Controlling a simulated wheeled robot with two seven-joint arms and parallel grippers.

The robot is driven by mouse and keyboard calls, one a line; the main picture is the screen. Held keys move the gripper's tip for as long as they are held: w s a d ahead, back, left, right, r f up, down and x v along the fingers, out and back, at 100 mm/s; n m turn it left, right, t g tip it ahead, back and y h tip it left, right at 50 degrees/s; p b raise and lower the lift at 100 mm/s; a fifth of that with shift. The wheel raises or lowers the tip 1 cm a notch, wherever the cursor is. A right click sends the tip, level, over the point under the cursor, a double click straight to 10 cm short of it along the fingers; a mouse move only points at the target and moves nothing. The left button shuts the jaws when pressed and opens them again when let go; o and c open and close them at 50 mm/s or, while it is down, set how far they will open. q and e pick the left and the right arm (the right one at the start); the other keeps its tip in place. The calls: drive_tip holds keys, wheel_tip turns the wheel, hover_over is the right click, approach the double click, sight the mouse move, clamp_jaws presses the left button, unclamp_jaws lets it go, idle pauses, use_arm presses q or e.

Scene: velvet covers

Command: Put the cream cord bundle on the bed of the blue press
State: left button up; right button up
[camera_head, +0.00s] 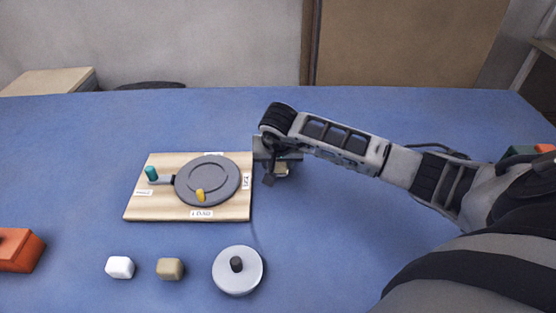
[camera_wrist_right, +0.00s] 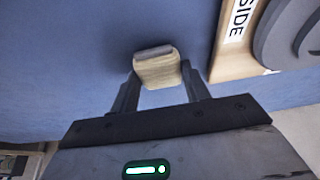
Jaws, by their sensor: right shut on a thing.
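My right gripper (camera_head: 279,176) is over the blue table, just right of the wooden board. It is shut on a small cream block-like bundle with a greyish top (camera_wrist_right: 157,70). The wrist view shows the bundle between both fingers, apart from the board. In the head view the bundle is mostly hidden by the gripper. I cannot make out its cord or a blue press in either view. My left gripper is not in view.
The wooden board (camera_head: 135,211) carries a grey disc (camera_head: 207,178), a teal-topped handle (camera_head: 151,173) and a yellow peg (camera_head: 200,195). In front are a white block (camera_head: 120,267), a tan block (camera_head: 170,268) and a silver knobbed lid (camera_head: 238,280). An orange block (camera_head: 20,252) is far left.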

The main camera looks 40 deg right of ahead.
drive_tip(key=shift+f, duration=0.25)
drive_tip(key=o, duration=1)
drive_tip(key=shift+o, duration=0.2)
